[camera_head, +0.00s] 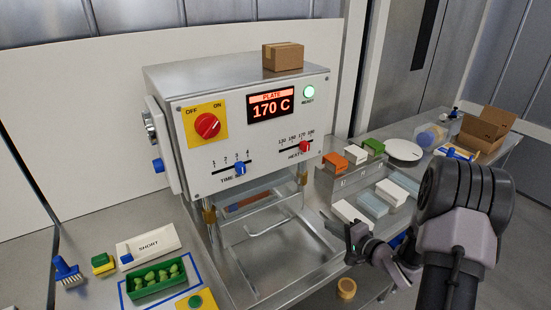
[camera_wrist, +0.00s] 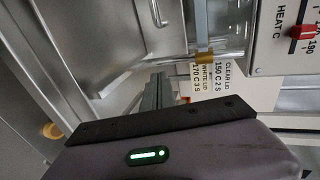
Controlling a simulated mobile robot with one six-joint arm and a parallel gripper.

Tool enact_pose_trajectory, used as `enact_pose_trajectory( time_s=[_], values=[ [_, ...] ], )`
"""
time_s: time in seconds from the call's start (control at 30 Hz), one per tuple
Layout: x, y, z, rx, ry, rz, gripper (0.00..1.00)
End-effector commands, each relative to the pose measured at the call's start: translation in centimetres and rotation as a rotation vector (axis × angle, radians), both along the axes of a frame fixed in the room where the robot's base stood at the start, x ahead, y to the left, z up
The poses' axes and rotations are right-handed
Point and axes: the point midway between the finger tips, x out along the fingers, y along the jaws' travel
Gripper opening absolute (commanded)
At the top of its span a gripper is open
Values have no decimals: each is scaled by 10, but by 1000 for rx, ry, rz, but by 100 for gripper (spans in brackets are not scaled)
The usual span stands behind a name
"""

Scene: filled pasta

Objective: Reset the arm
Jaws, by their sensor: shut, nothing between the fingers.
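My gripper (camera_head: 350,236) is in the lower right of the head view, in front of the press's right side and the container rack. It is shut and empty. In the wrist view its dark fingers (camera_wrist: 155,92) show beyond the grey gripper body with a green light. My arm bends down from a large dark joint at the right of the head view. The press machine (camera_head: 200,165) stands behind and left of the gripper, its display reading 170 C and its READY light green. In the wrist view the fingers overlap the press area near a label card; I cannot tell whether they touch anything.
The stepped rack (camera_head: 325,184) with orange, white, green and grey-blue packs is close behind my gripper. A green tray (camera_head: 128,291) of filled pasta, a brush (camera_head: 68,270) and a SHORT box (camera_head: 148,245) lie at left. Cardboard boxes stand atop the press (camera_head: 283,57) and far right (camera_head: 487,128).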

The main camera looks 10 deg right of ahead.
Motion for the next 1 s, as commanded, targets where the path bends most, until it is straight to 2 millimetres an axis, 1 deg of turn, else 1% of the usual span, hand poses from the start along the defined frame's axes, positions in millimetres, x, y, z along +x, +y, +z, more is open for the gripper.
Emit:
enact_pose_trajectory(
  time_s=[0.07, 0.13, 0.17, 0.2, 0.27, 0.3, 0.37, 0.4, 0.47, 0.5, 0.6, 0.7, 0.8, 1.0],
  values=[
    [11, -5, 20, -119, 4, -31, 0],
    [19, -10, 54, -312, 32, -88, 0],
    [18, -10, 71, -404, 53, -111, 0],
    [11, -7, 95, -522, 92, -139, 0],
    [-11, 4, 126, -668, 166, -159, 0],
    [-34, 17, 142, -745, 222, -151, 0],
    [-78, 45, 159, -827, 309, -100, 0],
    [-112, 68, 164, -861, 361, -36, 0],
    [-161, 104, 165, -882, 416, 86, 0],
    [-190, 127, 163, -884, 436, 172, 0],
    [-247, 173, 156, -871, 444, 367, 0],
    [-282, 200, 153, -857, 429, 495, 0],
    [-295, 211, 151, -850, 422, 549, 0],
    [-296, 211, 152, -850, 423, 553, 0]
  ],
)
